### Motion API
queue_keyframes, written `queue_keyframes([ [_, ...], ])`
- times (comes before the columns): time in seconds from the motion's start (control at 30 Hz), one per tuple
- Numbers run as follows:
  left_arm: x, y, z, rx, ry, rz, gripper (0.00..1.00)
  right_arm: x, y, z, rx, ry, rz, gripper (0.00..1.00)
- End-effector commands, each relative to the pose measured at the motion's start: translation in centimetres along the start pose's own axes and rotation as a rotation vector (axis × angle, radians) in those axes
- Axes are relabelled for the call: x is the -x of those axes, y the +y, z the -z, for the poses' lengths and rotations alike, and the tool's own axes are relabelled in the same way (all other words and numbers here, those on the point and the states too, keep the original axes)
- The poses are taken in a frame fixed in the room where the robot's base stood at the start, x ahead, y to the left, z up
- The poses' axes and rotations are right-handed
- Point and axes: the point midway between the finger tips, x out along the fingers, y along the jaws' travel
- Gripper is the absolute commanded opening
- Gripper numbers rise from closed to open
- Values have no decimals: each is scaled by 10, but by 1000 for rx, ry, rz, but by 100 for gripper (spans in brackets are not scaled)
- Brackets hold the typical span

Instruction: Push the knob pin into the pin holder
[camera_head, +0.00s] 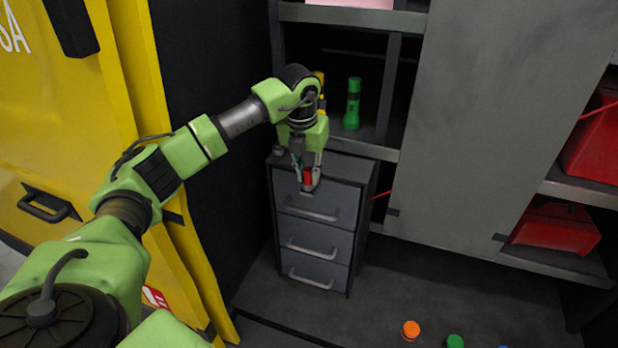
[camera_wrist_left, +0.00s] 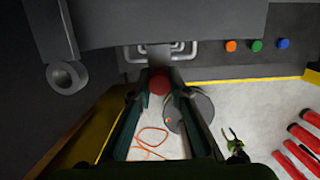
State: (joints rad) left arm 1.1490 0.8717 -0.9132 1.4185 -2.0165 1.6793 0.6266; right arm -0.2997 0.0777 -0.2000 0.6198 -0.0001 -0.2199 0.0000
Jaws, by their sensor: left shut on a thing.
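The knob pin (camera_head: 308,178) shows as a red knob between the fingertips of my left gripper (camera_head: 306,180). My left gripper is shut on it, in front of the top drawer of a grey cabinet. In the left wrist view the red knob (camera_wrist_left: 159,83) sits between the two green fingers; its pin is not clearly visible. A grey cylinder with a round opening (camera_wrist_left: 67,77), which looks like the pin holder, is left of the knob in that view. In the head view it seems to be the small grey piece (camera_head: 278,150) at the cabinet's top left corner. My right gripper is not in view.
The grey drawer cabinet (camera_head: 335,205) has three handles. A green flashlight (camera_head: 352,104) stands on the shelf behind. A yellow panel (camera_head: 70,130) is at the left. Pliers (camera_wrist_left: 233,143) show in the wrist view.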

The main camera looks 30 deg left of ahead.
Motion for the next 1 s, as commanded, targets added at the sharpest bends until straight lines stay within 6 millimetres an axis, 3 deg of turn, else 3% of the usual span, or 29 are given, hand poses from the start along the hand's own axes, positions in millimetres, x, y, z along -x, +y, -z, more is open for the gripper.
queue_keyframes([
  [1.0,37,0,-8,0,0,0,0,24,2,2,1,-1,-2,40],
])
